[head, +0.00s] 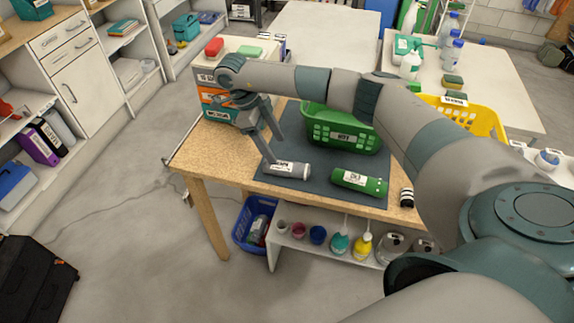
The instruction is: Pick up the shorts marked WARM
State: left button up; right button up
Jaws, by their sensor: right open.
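No garment is clearly recognisable as shorts. A grey cylindrical item (297,171) with a white label lies on the dark mat (320,192) near the table's front; its lettering is too small to read surely. A green cylindrical item (372,185), also labelled, lies to its right. A green basket (360,143) with a white label stands behind them; its contents are mostly hidden by my arm. My right gripper (276,150) is open and points down, its fingertips just above and behind the grey item's left end, with nothing between them. My left gripper is out of view.
Labelled boxes (216,108) stand at the table's back left. A yellow basket (483,118) is behind my arm. A small black-and-white item (407,197) lies right of the mat. Below are a blue bin (242,240) and a low shelf with pots (318,235).

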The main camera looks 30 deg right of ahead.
aim_at(285, 163)
jog(key=shift+p+x, duration=0.3)
jog(key=shift+x, duration=1.2)
jog(key=shift+p+x, duration=0.9)
jog(key=shift+p, duration=0.05)
jog(key=p+x, duration=0.1)
jog(key=x, duration=0.2)
jog(key=shift+s+r, duration=0.1)
jog(key=shift+d+f, duration=0.1)
jog(key=shift+f, duration=0.2)
jog(key=shift+c, duration=0.6)
jog(key=c, duration=1.1)
